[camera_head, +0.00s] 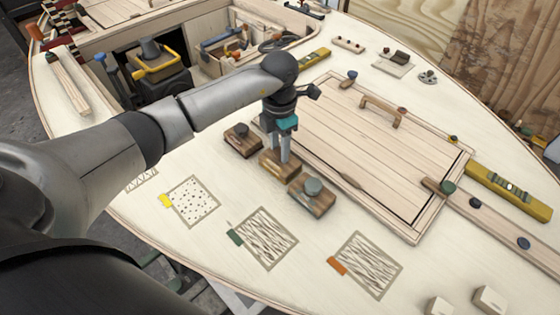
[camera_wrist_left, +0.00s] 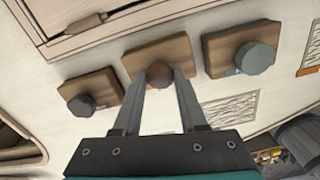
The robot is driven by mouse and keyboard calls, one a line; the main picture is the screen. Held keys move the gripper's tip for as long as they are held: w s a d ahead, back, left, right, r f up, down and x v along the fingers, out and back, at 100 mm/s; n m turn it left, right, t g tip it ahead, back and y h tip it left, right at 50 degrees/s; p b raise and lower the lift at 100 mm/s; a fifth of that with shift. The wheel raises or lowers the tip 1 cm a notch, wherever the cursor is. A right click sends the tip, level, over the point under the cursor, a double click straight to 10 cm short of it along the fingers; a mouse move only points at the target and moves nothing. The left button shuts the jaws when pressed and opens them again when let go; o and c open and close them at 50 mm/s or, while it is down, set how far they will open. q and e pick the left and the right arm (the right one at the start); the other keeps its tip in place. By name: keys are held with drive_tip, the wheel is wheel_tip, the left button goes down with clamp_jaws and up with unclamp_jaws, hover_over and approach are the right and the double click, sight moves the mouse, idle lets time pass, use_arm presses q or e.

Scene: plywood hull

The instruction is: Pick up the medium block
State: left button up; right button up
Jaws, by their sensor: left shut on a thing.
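Three wooden blocks with round knobs stand in a row on the pale deck. The middle one, the medium block (camera_head: 277,168), has a brown knob; it also shows in the left wrist view (camera_wrist_left: 178,54). My left gripper (camera_head: 282,156) points down over it, and its two fingers (camera_wrist_left: 160,76) are closed around the brown knob. I cannot tell whether the block is clear of the deck. A smaller block (camera_head: 235,147) with a dark knob is on one side. A larger block (camera_head: 322,203) with a grey knob is on the other. My right gripper is not in view.
A planked hatch (camera_head: 350,140) with a raised frame lies right beside the blocks. Three textured patches with yellow (camera_head: 193,203), green (camera_head: 262,240) and orange (camera_head: 368,266) tabs lie on the open deck in front. A yellow level (camera_head: 510,190) lies at the right.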

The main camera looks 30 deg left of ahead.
sight(279, 151)
use_arm(q)
clamp_jaws()
idle(0.7)
wheel_tip(279, 151, up, 20)
drive_tip(key=p, duration=0.2)
idle(0.5)
drive_tip(key=shift+o, duration=2.1)
unclamp_jaws()
clamp_jaws()
